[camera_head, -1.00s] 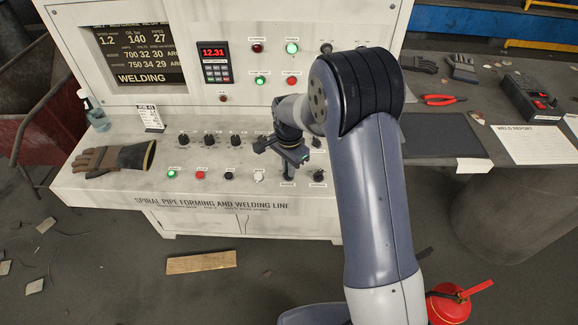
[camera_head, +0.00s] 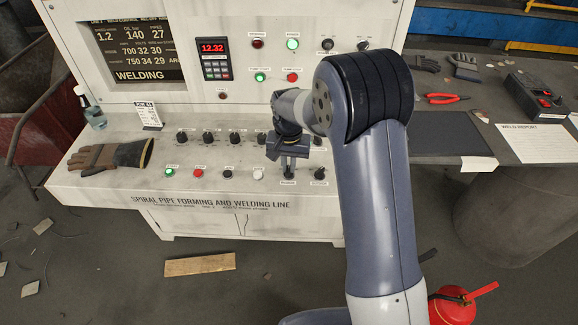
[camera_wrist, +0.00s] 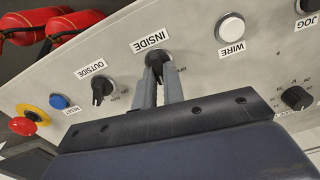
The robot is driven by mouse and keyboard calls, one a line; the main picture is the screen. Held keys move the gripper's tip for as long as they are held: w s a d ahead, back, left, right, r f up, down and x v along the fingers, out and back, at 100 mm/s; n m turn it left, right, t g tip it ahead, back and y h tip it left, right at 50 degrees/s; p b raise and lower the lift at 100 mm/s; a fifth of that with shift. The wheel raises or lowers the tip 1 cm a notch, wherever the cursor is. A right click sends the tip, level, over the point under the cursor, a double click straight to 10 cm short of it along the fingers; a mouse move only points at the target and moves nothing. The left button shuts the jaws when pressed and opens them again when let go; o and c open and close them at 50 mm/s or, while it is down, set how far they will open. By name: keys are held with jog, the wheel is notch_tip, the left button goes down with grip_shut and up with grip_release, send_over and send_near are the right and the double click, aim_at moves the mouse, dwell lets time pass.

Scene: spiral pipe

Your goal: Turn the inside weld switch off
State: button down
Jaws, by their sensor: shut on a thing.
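The inside switch (camera_wrist: 155,57) is a dark rotary knob beside its "INSIDE" label on the grey console. In the wrist view my gripper (camera_wrist: 158,72) has its two grey fingers shut on this knob, one on each side. The fingers hide part of the knob and some of its position marks, so its exact setting is hard to read. In the head view my gripper (camera_head: 289,168) points down at the console's front row, over the inside switch.
The black outside switch (camera_wrist: 101,90) sits close beside my fingers. A white wire button (camera_wrist: 230,28), blue reset button (camera_wrist: 59,101) and red emergency stop (camera_wrist: 24,126) are also near. A work glove (camera_head: 112,156) lies on the console's left; a red extinguisher (camera_head: 452,306) stands at lower right.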

aim_at(288, 168)
jog(key=n+b, duration=0.1)
jog(key=n, duration=0.4)
jog(key=shift+a+n, duration=0.1)
jog(key=shift+n, duration=0.2)
jog(key=n, duration=0.4)
jog(key=shift+n+b, duration=0.3)
jog(key=shift+b, duration=0.05)
jog(key=shift+a, duration=0.1)
jog(key=c, duration=1.5)
grip_release()
notch_tip(288, 168, up, 11)
jog(key=shift+b, duration=0.35)
jog(key=shift+f, duration=0.2)
